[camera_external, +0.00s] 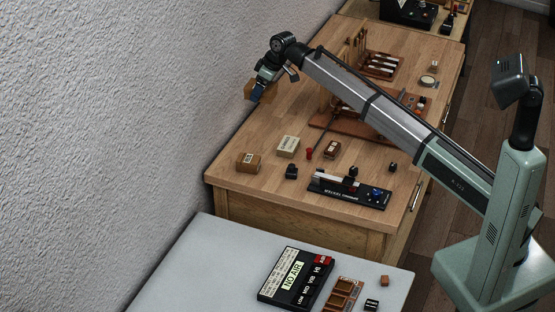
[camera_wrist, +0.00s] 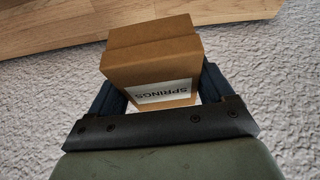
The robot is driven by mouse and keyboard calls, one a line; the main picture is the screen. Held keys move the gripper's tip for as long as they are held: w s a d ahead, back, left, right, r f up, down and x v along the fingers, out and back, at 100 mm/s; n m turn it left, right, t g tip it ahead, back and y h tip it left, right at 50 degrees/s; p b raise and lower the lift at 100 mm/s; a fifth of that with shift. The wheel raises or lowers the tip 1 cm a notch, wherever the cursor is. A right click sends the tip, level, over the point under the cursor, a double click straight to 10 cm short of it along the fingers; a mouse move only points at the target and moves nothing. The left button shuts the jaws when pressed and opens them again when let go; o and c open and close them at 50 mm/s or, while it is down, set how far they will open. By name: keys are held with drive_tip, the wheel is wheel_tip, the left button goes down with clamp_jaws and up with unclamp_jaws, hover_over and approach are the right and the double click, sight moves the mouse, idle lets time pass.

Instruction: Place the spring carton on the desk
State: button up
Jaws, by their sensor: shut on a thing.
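The spring carton is a brown cardboard box with a white "SPRINGS" label; the carton (camera_wrist: 152,52) fills the middle of the wrist view. My gripper (camera_wrist: 155,95) is shut on it, with a dark finger on each side. In the external view the carton (camera_external: 259,90) hangs in my gripper (camera_external: 262,88) beside the textured wall, above the far left edge of the wooden desk (camera_external: 235,183).
On the desk stand a small brown box (camera_external: 248,162), a cream box (camera_external: 288,147), a red piece (camera_external: 309,154), a dark labelled box (camera_external: 332,149) and a black device (camera_external: 348,193). A brown board (camera_external: 345,128) lies farther back. Bare wood shows near the front left corner.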

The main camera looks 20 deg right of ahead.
drive_tip(key=s+a+n+g+y, duration=0.1)
drive_tip(key=s+a+n+g, duration=0.2)
drive_tip(key=s+a+n, duration=0.9)
drive_tip(key=n+g+h, duration=0.1)
drive_tip(key=n+g, duration=0.2)
drive_tip(key=n, duration=0.2)
hover_over(212, 255)
drive_tip(key=w+d, duration=0.1)
wheel_tip(212, 255, down, 16)
drive_tip(key=shift+f, duration=0.5)
drive_tip(key=shift+f, duration=5)
drive_tip(key=o, duration=1)
drive_tip(key=shift+f, duration=0.1)
drive_tip(key=shift+c, duration=0.2)
